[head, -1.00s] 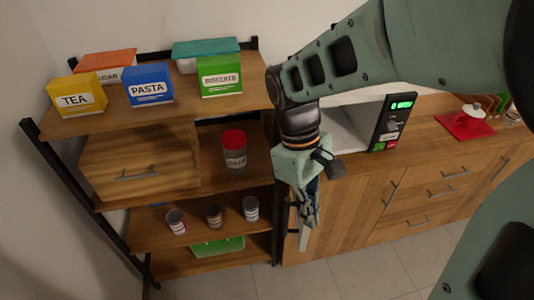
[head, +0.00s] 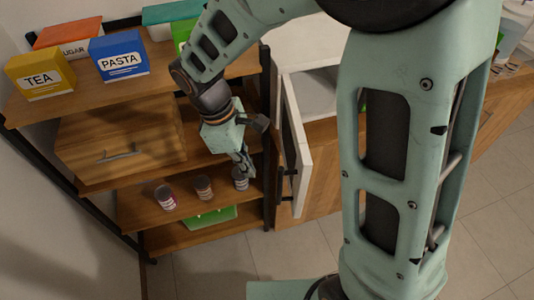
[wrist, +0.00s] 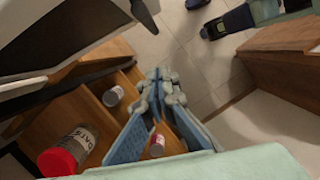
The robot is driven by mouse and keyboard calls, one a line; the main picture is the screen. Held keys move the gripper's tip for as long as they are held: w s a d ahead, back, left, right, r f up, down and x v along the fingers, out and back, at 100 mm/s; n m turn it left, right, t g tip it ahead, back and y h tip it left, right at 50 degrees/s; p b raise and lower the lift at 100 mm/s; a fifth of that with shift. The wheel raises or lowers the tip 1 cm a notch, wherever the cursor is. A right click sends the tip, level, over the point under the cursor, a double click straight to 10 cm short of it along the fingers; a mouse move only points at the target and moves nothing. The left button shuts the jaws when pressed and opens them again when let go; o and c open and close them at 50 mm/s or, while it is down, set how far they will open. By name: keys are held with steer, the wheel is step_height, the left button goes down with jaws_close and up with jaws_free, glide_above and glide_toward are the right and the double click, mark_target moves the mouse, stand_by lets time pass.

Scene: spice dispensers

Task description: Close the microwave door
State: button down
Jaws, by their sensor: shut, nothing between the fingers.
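The white microwave (head: 312,88) stands on the wooden cabinet, its front partly hidden by my arm. Its door (head: 297,140) is swung open and juts toward the camera, with a dark handle (head: 287,185) on its left face. My gripper (head: 249,172) is left of the door, in front of the spice shelves and apart from the door. It is shut and empty. In the wrist view its blue-padded fingers (wrist: 160,78) meet at the tips. A dark and white panel fills the upper left there; I cannot tell for sure that it is the door.
The shelf unit on the left holds a tea box (head: 40,77), a pasta box (head: 119,57) and several small jars (head: 166,197). A red-lidded jar (wrist: 62,160) shows close by in the wrist view. Open tiled floor (head: 300,250) lies in front.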

mark_target(298, 169)
steer(key=d+f+p, duration=0.1)
steer(key=d+f, duration=0.3)
steer(key=d, duration=0.1)
steer(key=shift+s, duration=0.3)
stand_by(0.4)
